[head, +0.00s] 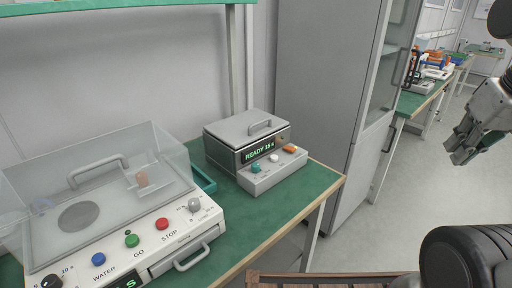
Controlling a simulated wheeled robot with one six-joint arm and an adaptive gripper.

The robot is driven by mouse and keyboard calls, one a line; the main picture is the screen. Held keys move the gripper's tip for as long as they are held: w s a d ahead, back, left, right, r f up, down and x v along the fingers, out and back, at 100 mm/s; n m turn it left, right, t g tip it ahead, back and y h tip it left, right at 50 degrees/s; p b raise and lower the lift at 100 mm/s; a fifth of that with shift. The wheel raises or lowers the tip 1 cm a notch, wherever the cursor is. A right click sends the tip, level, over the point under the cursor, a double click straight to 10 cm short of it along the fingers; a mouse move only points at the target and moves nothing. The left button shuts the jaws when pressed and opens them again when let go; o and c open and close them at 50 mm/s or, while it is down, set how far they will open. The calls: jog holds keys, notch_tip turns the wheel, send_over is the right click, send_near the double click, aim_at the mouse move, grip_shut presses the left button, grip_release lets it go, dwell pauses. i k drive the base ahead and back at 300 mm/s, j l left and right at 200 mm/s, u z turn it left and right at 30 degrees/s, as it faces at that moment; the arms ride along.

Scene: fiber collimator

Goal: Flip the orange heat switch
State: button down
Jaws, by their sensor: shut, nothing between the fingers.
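The orange heat switch (289,149) is at the right end of the front control panel of a grey box-shaped device (247,134). The device stands on the right part of the green bench and its display reads "READY" with a number. A white knob (273,157) and a teal knob (256,168) sit to the left of the orange switch. Which way the switch is set is too small to tell. My gripper (462,156) is at the right edge, shut and empty, well to the right of the device and apart from it.
A larger machine (172,222) with a clear lid and coloured buttons stands at left on the green bench (318,183). A teal tray (203,180) lies between the devices. A tall grey cabinet (318,90) stands behind the bench's right end. Open floor lies at right.

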aim_at(288, 148)
jog(key=u, duration=0.35)
jog(key=i+l+u, duration=0.15)
jog(key=l+u, duration=0.25)
jog(key=i+l+u, duration=0.1)
jog(key=l+u, duration=0.2)
jog(key=u, duration=0.15)
jog(key=i+l+u, duration=0.15)
jog(key=l, duration=0.75)
jog(key=l+u, duration=0.15)
jog(key=l, duration=0.75)
